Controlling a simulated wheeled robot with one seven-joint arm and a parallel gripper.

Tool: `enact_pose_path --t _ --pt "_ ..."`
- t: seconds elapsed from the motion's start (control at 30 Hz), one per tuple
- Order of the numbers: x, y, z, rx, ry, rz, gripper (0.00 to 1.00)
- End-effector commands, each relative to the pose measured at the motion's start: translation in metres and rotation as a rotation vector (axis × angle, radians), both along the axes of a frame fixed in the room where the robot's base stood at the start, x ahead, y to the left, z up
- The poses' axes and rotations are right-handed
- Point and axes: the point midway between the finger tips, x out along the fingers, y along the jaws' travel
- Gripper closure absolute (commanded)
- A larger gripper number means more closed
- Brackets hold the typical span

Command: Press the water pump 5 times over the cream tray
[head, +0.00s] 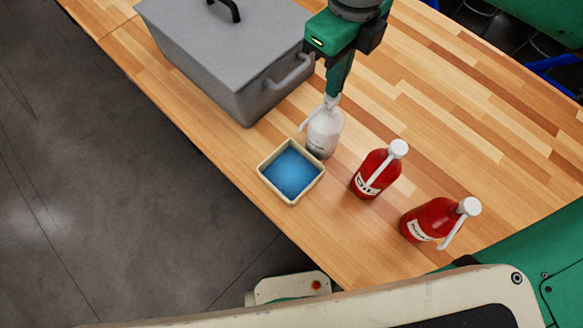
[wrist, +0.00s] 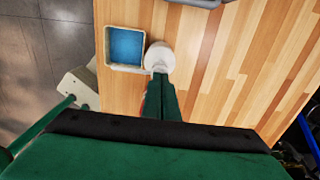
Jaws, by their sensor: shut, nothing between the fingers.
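The water pump (head: 325,133) is a clear and white bottle with a white spout, standing upright on the wooden table. Its white top (wrist: 160,56) also shows in the wrist view. The cream tray (head: 264,182) stands just left of the bottle, and its inside is blue. The tray also shows in the wrist view (wrist: 127,68). The spout points toward the tray. My gripper (head: 333,94) is shut and empty, pointing down right at the top of the pump. In the wrist view the green fingers (wrist: 160,78) hide part of the pump head. I cannot tell whether the head is pressed down.
Two red pump bottles with white heads stand to the right, one nearer (head: 377,172) and one farther right (head: 430,219). A big grey lidded box (head: 225,60) with a handle stands behind the tray. The wooden table (head: 480,100) is clear at the back right.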

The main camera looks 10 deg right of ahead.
Motion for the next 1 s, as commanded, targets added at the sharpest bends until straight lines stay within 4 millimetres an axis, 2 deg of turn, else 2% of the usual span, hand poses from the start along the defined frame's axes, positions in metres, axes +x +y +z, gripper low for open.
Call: enact_pose_path --t 0.47,1.0 --pt "0.0 0.0 -0.001 0.001 0.001 0.0 1.0" --pt "0.0 0.0 -0.019 0.001 0.001 0.001 1.0"
